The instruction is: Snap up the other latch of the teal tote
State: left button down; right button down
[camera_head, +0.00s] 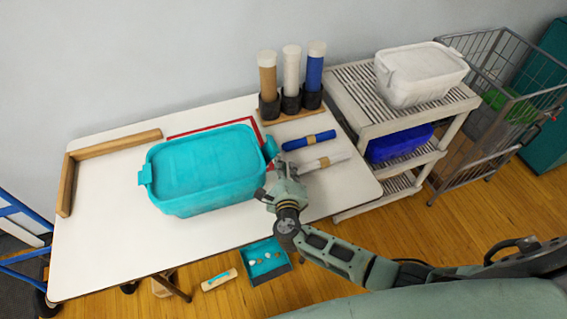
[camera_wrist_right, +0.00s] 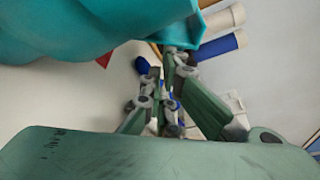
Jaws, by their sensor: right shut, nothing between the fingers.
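The teal tote (camera_head: 205,165) stands on the white table with its lid on. Its left latch (camera_head: 145,174) sticks out at the left end, and its right latch (camera_head: 270,147) sticks out at the right end. I cannot tell for sure how either latch is set. My right gripper (camera_head: 277,173) is shut and empty, low beside the tote's right end and just below the right latch. In the right wrist view my right gripper (camera_wrist_right: 165,70) shows close to the teal tote (camera_wrist_right: 70,25), and contact is unclear. My left gripper is not in view.
A blue roll (camera_head: 308,140) and a white roll (camera_head: 324,162) lie right of the tote on the table (camera_head: 110,240). Upright tubes (camera_head: 291,75) stand behind. A wooden corner piece (camera_head: 115,145) lies at left. A shelf cart (camera_head: 350,95) bears a white tote (camera_head: 420,75).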

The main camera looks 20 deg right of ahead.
jog(key=shift+a+r+n+t+h+p, duration=0.15)
jog(key=shift+r+n+t+h+p, duration=0.1)
jog(key=shift+r+n+p, duration=0.35)
jog(key=shift+a+r+n+t+h+p, duration=0.15)
jog(key=shift+r+n+h+p, duration=0.2)
jog(key=shift+n+p, duration=0.3)
